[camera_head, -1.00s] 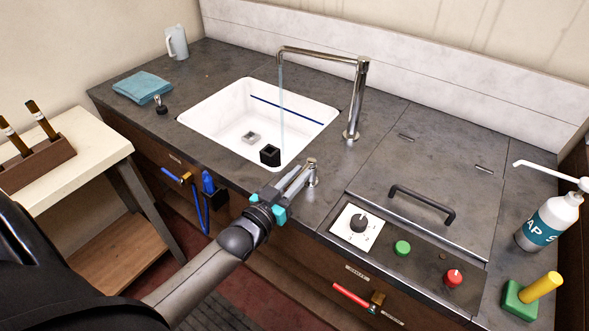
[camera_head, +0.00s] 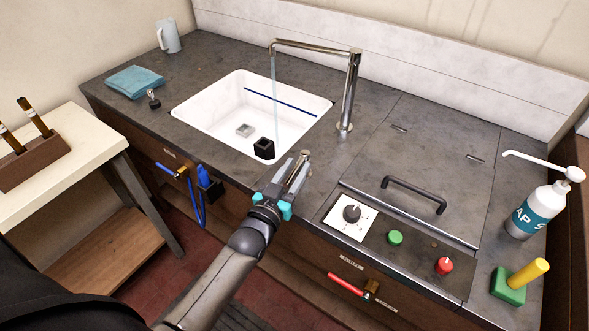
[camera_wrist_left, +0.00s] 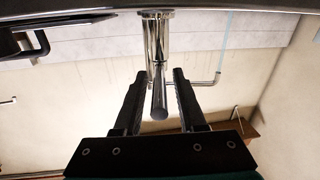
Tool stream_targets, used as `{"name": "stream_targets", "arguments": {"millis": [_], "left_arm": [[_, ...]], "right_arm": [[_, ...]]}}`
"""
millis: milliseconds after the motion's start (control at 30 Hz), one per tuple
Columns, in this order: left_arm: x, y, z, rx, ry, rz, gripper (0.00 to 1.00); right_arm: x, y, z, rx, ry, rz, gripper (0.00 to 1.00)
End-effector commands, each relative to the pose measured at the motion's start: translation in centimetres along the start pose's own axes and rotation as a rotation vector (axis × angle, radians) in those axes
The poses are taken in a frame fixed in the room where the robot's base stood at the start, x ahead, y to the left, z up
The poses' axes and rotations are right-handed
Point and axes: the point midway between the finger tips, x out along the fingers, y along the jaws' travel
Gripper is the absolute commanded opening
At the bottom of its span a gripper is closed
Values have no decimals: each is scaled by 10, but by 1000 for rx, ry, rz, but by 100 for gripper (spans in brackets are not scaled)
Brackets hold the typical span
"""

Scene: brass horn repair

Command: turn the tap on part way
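The chrome tap has a tall bent spout (camera_head: 352,90) over the white sink (camera_head: 195,108). A thin pale stream of water (camera_head: 274,100) falls from its end into the sink. The tap's short chrome lever (camera_wrist_left: 160,98) stands at the counter's front edge, right of the sink. My left gripper (camera_head: 296,165) is at this lever. In the left wrist view its two dark fingers (camera_wrist_left: 160,82) stand apart on either side of the lever, with a visible gap on both sides. In the head view the fingers partly hide the lever. My right gripper is out of view.
Right of the lever are a knob (camera_head: 352,213), green button (camera_head: 395,238), red knob (camera_head: 444,266) and dark handle (camera_head: 415,192). A soap bottle (camera_head: 540,210) stands far right.

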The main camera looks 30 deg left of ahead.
Motion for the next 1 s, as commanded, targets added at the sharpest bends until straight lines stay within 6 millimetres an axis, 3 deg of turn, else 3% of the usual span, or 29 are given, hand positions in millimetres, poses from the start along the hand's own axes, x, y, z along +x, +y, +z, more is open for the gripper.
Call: {"name": "stream_targets", "arguments": {"millis": [333, 467, 1000], "left_arm": [[-2, 0, 0, 0, -1, 1, 48], [-10, 0, 1, 0, -2, 1, 48], [-105, 0, 1, 0, -3, 0, 48]], "right_arm": [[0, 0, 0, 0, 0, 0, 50], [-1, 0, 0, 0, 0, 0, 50], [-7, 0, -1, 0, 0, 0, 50]]}}
